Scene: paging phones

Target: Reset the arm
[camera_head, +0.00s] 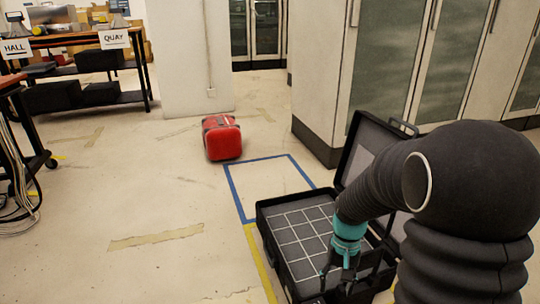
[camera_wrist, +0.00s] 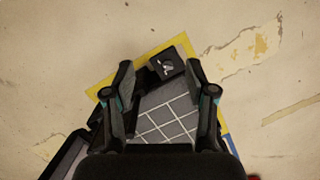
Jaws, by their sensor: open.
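My arm reaches down from the right in the head view, sleeved in dark grey with a teal band at the wrist. My gripper (camera_head: 345,272) is over the right front part of an open black case (camera_head: 268,222) with a gridded grey floor. In the wrist view, my gripper (camera_wrist: 158,72) has its two fingers apart. A small dark block with a pale mark (camera_wrist: 167,66) shows between and beyond the fingertips, at the case's edge. I cannot tell what it is, and nothing is seen clamped.
The case's raised lid (camera_head: 362,150) stands close to my arm. Grey cabinets (camera_head: 385,75) are behind it. A blue tape square (camera_head: 233,190) and a red box (camera_head: 221,138) are on the floor. Tables with HALL (camera_head: 15,48) and QUAY (camera_head: 114,39) signs stand left. Left floor is mostly clear.

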